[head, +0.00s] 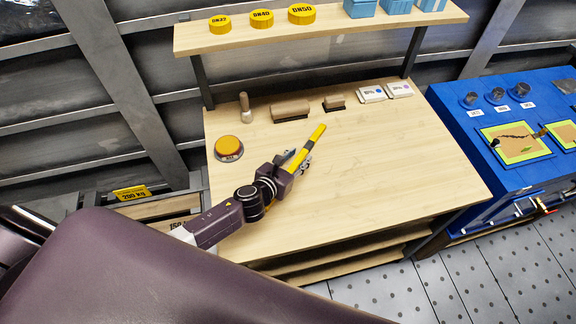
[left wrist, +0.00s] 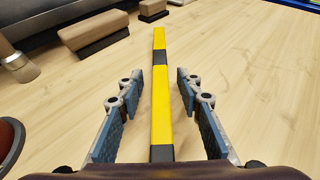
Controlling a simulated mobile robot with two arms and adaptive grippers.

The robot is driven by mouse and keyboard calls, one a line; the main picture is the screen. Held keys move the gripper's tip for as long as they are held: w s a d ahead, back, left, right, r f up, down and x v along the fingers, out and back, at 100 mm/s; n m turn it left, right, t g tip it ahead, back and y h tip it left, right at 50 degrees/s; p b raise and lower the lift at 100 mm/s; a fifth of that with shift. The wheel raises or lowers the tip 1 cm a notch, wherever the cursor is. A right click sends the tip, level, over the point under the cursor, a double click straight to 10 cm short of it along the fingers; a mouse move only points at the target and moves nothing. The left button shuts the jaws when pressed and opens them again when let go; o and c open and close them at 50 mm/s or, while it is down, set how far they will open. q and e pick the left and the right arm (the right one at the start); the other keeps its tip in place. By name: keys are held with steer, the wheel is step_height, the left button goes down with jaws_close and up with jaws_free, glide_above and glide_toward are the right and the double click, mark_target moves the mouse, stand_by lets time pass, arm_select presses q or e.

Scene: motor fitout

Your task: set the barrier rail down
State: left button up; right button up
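The barrier rail (head: 313,142) is a straight yellow bar with black bands. It appears to lie on the wooden workbench (head: 390,190), pointing away toward the back. My left gripper (head: 297,161) is over its near end. In the left wrist view the rail (left wrist: 160,97) runs between the two fingers of the left gripper (left wrist: 160,82), with a clear gap on each side, so the gripper is open. The rail's near end is hidden by the gripper body. My right gripper is not in view.
A shelf (head: 350,24) hangs above. The bench's right side is clear.

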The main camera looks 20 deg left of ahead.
arm_select(q)
steer(key=v, duration=1.1)
steer(key=shift+r, duration=0.1)
